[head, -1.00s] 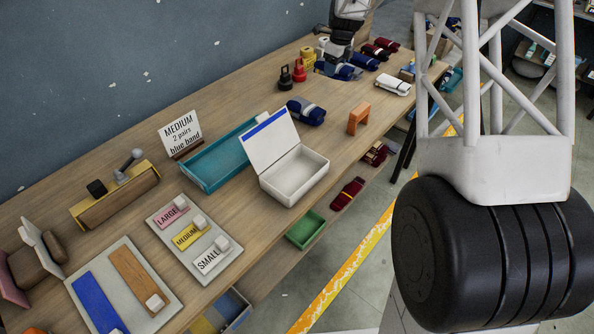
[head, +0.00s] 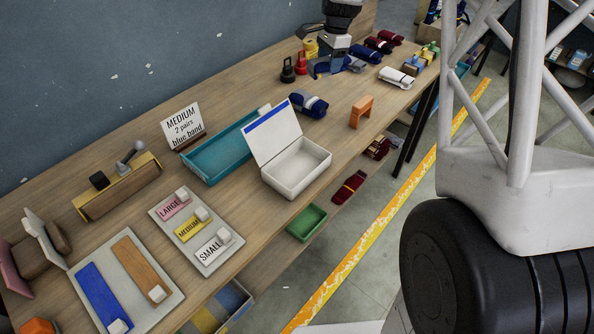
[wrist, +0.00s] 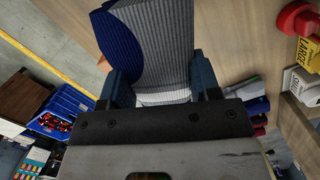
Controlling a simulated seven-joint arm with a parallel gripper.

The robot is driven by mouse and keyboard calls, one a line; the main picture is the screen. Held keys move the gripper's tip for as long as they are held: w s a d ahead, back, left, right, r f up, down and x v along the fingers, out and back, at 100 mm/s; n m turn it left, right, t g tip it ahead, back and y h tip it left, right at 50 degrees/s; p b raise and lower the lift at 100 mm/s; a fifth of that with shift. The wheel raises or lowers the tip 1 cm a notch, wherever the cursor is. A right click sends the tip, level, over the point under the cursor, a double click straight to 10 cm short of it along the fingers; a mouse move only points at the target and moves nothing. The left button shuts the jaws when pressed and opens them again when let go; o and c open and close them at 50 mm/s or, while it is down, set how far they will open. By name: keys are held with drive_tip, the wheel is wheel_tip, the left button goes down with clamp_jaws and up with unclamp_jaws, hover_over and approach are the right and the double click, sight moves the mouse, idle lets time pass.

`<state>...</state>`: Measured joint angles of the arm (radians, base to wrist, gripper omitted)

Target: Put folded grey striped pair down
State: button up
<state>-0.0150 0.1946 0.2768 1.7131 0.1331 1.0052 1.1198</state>
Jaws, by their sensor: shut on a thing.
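My gripper (wrist: 160,86) is shut on the folded grey striped pair (wrist: 158,42). In the wrist view the pair is grey and ribbed, with a dark blue part at the left and a paler band between my blue fingers. In the head view my gripper (head: 326,67) is low over the far part of the wooden bench, and the pair shows only in small part around the fingers. I cannot tell whether the pair touches the bench top.
A navy rolled pair (head: 366,54) and dark red ones lie right of my gripper. Nearer are another navy pair (head: 309,105), an orange stand (head: 361,111), an open white box (head: 303,178) and a teal tray (head: 205,174).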

drive_tip(key=s+a+r+n, duration=0.2)
drive_tip(key=s+r+n, duration=0.1)
drive_tip(key=s+n, duration=0.6)
drive_tip(key=n+t+h, duration=0.2)
drive_tip(key=n, duration=3)
hover_over(298, 170)
wheel_tip(298, 170, down, 7)
drive_tip(key=shift+s+a, duration=0.15)
drive_tip(key=shift+s, duration=0.1)
drive_tip(key=shift+f, duration=0.15)
drive_tip(key=shift+f, duration=3.1)
drive_tip(key=shift+f, duration=1.85)
